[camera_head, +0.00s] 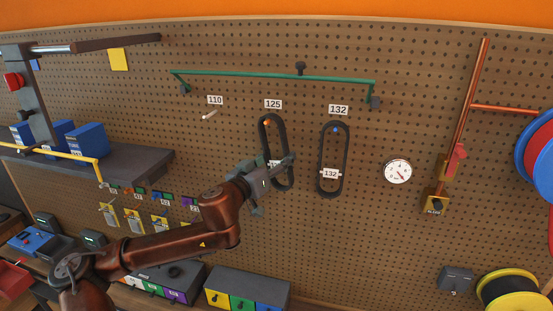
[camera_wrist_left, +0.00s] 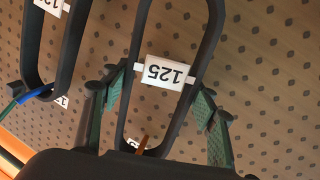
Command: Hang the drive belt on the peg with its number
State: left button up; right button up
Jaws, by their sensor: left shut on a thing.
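The drive belt (camera_head: 262,138) is a long black loop with a white 125 label. It is upright at the pegboard under the 125 sign (camera_head: 273,104). The orange-tipped peg (camera_head: 267,123) shows inside its upper end; whether the belt rests on the peg is unclear. My left gripper (camera_head: 280,168) is shut on the lower part of this belt and partly hides its label. In the left wrist view the green-padded fingers (camera_wrist_left: 156,88) flank the belt (camera_wrist_left: 207,38), and the orange peg (camera_wrist_left: 143,144) shows inside the loop. My right gripper is not in view.
A second belt (camera_head: 321,165), labelled 132, hangs on the blue-tipped peg (camera_head: 336,130) close to the right. The peg under the 110 sign (camera_head: 215,100) is bare. A green rail (camera_head: 270,76) runs above. A gauge (camera_head: 397,171) and copper pipe (camera_head: 468,100) are further right.

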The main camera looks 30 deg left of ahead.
pick_arm(q)
jog(key=shift+d+f, duration=0.1)
jog(key=shift+f, duration=0.05)
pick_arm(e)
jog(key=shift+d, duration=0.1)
pick_arm(q)
jog(key=o, duration=1.4)
jog(key=shift+w, duration=0.1)
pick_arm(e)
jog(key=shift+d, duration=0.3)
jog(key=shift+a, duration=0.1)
pick_arm(q)
jog(key=shift+s, duration=0.5)
jog(key=s, duration=1.1)
jog(key=shift+a, duration=0.25)
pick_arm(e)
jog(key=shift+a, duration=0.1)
